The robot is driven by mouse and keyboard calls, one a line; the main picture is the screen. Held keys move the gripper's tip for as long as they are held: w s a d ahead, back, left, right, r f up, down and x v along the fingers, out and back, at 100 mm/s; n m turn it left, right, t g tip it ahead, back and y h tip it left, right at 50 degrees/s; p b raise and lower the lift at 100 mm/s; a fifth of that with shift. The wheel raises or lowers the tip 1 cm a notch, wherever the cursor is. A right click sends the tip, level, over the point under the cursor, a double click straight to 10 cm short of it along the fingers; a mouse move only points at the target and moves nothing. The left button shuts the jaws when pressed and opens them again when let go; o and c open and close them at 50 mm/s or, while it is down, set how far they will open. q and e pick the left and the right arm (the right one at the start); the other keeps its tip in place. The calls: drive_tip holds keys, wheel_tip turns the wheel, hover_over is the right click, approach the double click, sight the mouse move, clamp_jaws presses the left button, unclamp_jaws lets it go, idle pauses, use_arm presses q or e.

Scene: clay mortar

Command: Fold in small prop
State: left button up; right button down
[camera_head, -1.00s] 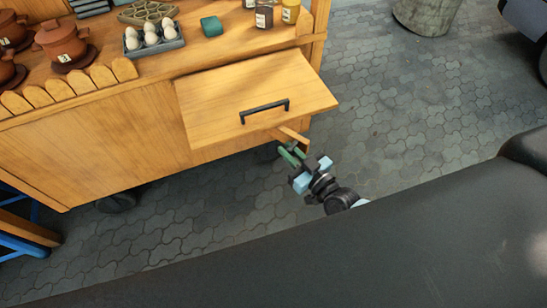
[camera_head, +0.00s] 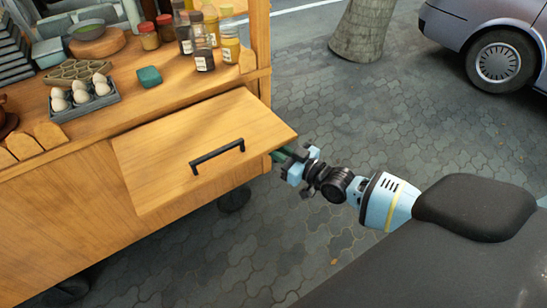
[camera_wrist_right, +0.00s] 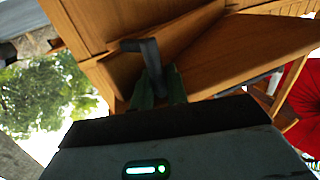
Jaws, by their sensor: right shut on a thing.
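A wooden flap (camera_head: 165,148) with a black bar handle (camera_head: 217,158) sticks out from the front of the wooden cart. My right gripper (camera_head: 281,156) is at the flap's right edge, low beside its underside. In the right wrist view, the green fingers (camera_wrist_right: 159,82) are closed around a dark angled handle (camera_wrist_right: 148,60). This handle sits against a narrow wooden piece (camera_wrist_right: 185,38), which looks like the small prop under the flap. In the head view the prop is hidden behind the flap and gripper. My left gripper is not in view.
On the cart top stand an egg tray (camera_head: 84,99), a green block (camera_head: 149,77) and several bottles and jars (camera_head: 204,50). A cart wheel (camera_head: 234,199) is below the flap. Paved ground (camera_head: 370,120) lies open to the right, with a trunk (camera_head: 362,35) and a car (camera_head: 490,40) farther off.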

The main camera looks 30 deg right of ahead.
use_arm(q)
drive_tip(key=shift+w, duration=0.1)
use_arm(e)
drive_tip(key=c, duration=1.5)
unclamp_jaws()
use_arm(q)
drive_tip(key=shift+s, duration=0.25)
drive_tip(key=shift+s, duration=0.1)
use_arm(e)
drive_tip(key=shift+s, duration=0.1)
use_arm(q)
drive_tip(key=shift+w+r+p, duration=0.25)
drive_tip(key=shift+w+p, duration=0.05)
use_arm(e)
drive_tip(key=v, duration=0.7)
drive_tip(key=shift+s+d, duration=0.15)
drive_tip(key=shift+s, duration=0.15)
